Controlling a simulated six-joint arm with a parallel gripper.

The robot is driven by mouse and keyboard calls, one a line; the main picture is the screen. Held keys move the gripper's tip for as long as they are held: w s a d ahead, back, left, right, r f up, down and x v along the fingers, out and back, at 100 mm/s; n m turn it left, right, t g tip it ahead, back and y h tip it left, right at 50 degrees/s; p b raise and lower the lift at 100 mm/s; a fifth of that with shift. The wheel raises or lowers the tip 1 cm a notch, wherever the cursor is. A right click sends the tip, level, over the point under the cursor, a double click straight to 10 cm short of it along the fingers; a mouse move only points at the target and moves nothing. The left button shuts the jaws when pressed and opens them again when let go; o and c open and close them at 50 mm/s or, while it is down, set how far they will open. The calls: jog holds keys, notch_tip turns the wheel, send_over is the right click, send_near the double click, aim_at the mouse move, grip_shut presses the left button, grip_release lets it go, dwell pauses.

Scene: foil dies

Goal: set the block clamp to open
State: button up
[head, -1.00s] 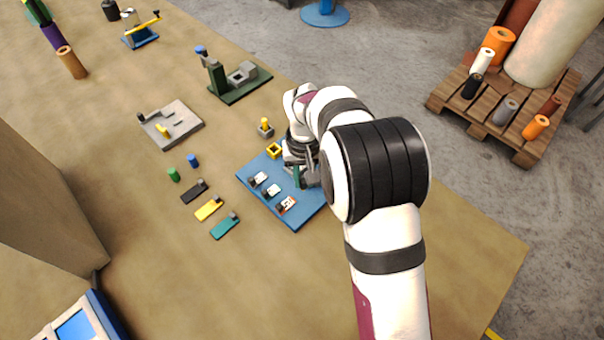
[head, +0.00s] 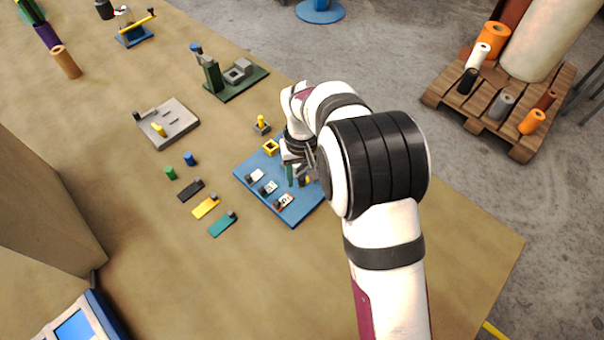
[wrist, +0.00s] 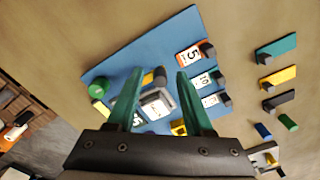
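My gripper (wrist: 156,84) is open. Its two green fingers stand apart above the blue board (wrist: 140,48) in the wrist view. Between and beyond the fingers show a grey block (wrist: 157,103) and a yellow-topped lever or knob (wrist: 157,76); these may be the block clamp, but I cannot tell its setting. No touch between fingers and block is clear. A green round knob (wrist: 97,88) sits at the board's left. In the head view my arm hides much of the blue board (head: 262,206) and the parts under my gripper (head: 298,178).
Number cards (wrist: 190,55) with dark blocks lie along the board. Teal (head: 222,224), yellow (head: 205,207) and black strips lie beside it. A grey slotted plate (head: 180,119) and a green-based fixture (head: 236,86) stand farther back.

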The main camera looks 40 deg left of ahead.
aim_at(302, 178)
notch_tip(302, 178, up, 16)
dwell(0.5)
jog(key=shift+f, duration=0.1)
jog(key=w+d+r+m, duration=0.1)
jog(key=d+r+m, duration=0.1)
jog(key=d, duration=0.5)
jog(key=w+d+r+m, duration=0.1)
jog(key=d+r+m, duration=0.15)
jog(key=d, duration=0.45)
jog(key=s+d+m+y, duration=0.1)
jog(key=s+d+m, duration=0.2)
jog(key=d, duration=0.5)
jog(key=s+d+m, duration=0.3)
jog(key=d+m, duration=0.1)
jog(key=d, duration=0.3)
jog(key=s+d+f+m, duration=0.4)
jog(key=s+d+m, duration=0.1)
jog(key=s, duration=0.4)
jog(key=shift+s+d+f+y, duration=0.15)
jog(key=shift+d+f+y, duration=0.25)
jog(key=shift+d, duration=0.25)
